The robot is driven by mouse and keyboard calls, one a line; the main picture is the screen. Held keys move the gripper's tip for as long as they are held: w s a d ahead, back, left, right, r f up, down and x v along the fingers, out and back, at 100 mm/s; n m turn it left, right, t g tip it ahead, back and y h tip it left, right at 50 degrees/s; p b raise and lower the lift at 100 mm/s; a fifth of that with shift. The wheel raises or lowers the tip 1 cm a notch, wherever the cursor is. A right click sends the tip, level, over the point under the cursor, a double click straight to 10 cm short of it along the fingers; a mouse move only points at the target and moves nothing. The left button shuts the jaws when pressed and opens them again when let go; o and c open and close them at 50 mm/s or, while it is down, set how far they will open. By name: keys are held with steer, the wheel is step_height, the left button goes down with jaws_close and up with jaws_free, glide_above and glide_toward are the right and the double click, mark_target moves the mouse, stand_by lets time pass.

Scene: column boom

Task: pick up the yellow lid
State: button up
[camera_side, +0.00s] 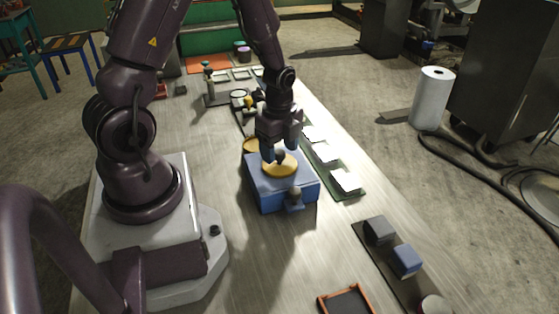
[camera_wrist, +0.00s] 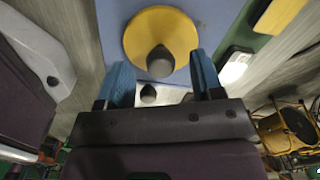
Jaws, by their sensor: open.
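The yellow lid (camera_side: 284,169) is a round disc lying flat on top of a blue box (camera_side: 262,188). In the wrist view the lid (camera_wrist: 150,25) shows at the top with a dark grey knob (camera_wrist: 160,62) near its lower edge. My gripper (camera_side: 274,157) points down just above the lid and partly hides it. In the wrist view my gripper (camera_wrist: 160,65) is open, with one blue finger on each side of the knob. Nothing is visibly gripped; I cannot tell whether the fingers touch the lid.
A small blue and grey knobbed piece (camera_side: 294,195) sits at the box's front. A green strip with white blocks (camera_side: 346,180) lies to the right. A dark tray with a grey block (camera_side: 380,229) and a blue block (camera_side: 406,259) is nearer. An orange-rimmed tray (camera_side: 345,301) lies in front.

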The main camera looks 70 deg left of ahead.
steer(key=shift+f, duration=0.9)
steer(key=c, duration=1)
